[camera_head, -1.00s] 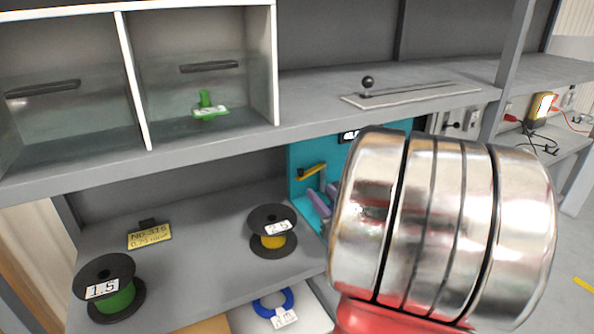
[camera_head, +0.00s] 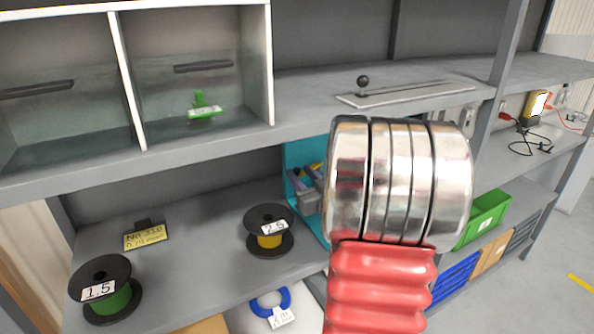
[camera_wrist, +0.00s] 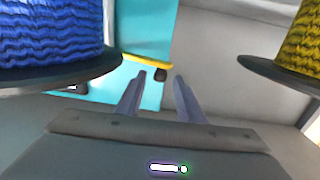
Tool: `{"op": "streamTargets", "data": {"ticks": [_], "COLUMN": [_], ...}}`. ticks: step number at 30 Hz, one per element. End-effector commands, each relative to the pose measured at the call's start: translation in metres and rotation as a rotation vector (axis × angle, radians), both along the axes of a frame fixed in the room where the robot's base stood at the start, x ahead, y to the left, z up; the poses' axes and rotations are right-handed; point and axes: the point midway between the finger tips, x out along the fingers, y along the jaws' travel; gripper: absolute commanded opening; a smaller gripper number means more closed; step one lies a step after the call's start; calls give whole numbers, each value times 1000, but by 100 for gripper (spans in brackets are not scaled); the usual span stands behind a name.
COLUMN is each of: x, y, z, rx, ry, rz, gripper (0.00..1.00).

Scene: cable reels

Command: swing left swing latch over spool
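A yellow swing latch bar (camera_wrist: 146,61) with a dark end runs across a teal panel (camera_wrist: 146,25) in the wrist view. My gripper (camera_wrist: 160,77) is open, its two fingers apart, with the latch's dark end showing between the tips. I cannot tell whether they touch it. A blue spool (camera_wrist: 50,30) is at upper left and a yellow spool (camera_wrist: 300,45) at upper right in the wrist view. In the head view my arm hides most of the teal panel (camera_head: 292,160); a little yellow (camera_head: 318,167) shows beside my fingers.
On the shelf stand a green-wire reel (camera_head: 110,300) marked 1.5 and a yellow-wire reel (camera_head: 268,240) marked 2.5. A blue coil (camera_head: 270,302) lies below. A green bin (camera_head: 485,218) is right of my arm.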

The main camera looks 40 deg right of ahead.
Motion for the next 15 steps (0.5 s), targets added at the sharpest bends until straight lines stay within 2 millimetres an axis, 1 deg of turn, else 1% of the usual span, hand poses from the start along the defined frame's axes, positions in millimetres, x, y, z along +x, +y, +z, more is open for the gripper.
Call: {"op": "streamTargets", "data": {"ticks": [1,6,10,15], "x": [8,24,29,29], "y": [-2,-9,-11,-12], "z": [-1,-1,0,0], "rx": [1,0,0,0], "ry": [0,1,0,-1], "rz": [2,1,-1,-2], "gripper": [35,35,35,35]}}
